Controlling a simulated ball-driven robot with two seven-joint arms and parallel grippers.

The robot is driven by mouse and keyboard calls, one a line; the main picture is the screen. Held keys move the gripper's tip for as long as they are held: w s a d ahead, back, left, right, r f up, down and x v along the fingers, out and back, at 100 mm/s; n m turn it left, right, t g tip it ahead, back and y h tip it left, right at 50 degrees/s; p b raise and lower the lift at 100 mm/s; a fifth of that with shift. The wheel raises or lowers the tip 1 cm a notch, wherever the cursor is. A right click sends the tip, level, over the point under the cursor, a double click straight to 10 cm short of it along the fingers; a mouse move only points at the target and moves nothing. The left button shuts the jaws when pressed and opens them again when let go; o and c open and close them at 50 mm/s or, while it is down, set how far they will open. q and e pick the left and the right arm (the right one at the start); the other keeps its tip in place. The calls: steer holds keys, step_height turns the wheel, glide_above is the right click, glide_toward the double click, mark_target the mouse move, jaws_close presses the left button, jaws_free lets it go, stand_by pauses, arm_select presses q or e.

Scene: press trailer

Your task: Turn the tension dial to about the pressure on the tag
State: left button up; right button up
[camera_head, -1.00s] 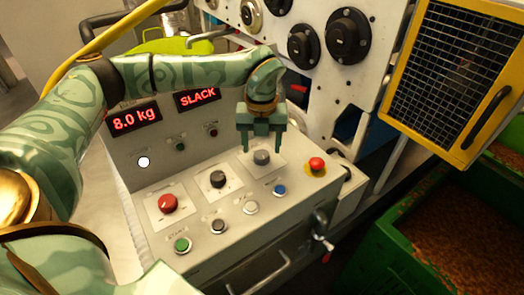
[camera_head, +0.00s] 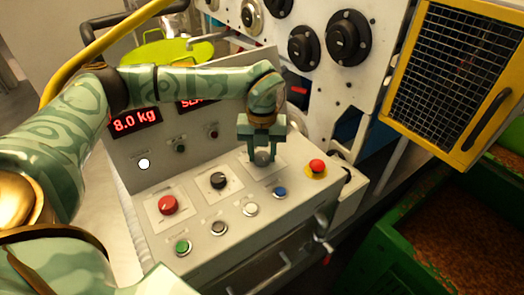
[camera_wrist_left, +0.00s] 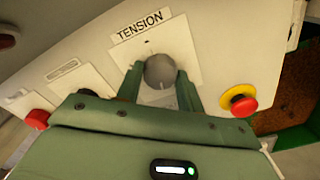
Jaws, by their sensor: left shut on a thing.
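The tension dial (camera_wrist_left: 160,71) is a grey round knob with a pale pointer line, on a white plate under a label reading "TENSION" in the left wrist view. In the head view the dial (camera_head: 262,157) sits at the right end of the row of knobs on the sloped panel. My left gripper (camera_head: 262,150) is down over it, its two fingers on either side, shut on the dial; it also shows in the left wrist view (camera_wrist_left: 160,88). A red display (camera_head: 134,120) reads 8.0 kg. A second display (camera_head: 198,104) is partly covered by my arm. No tag is readable. My right gripper does not show.
A red mushroom button (camera_head: 317,166) on a yellow base stands right of the dial. A black knob (camera_head: 217,181), a red knob (camera_head: 168,204) and several push buttons are to the left and front. A yellow mesh door (camera_head: 452,80) and a green crate (camera_head: 395,262) are at right.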

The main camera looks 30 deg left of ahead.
arm_select(q)
steer(key=shift+r+m+p, duration=0.25)
steer(key=shift+m+p, duration=0.85)
steer(key=shift+p, duration=0.05)
steer(key=m+p, duration=0.3)
steer(key=shift+m, duration=0.3)
steer(key=m+p, duration=0.2)
steer(key=m, duration=0.1)
steer(key=shift+w, duration=0.1)
steer(key=shift+f+m+p, duration=0.15)
steer(key=shift+m+p, duration=0.6)
steer(key=shift+m, duration=0.55)
steer(key=o, duration=1)
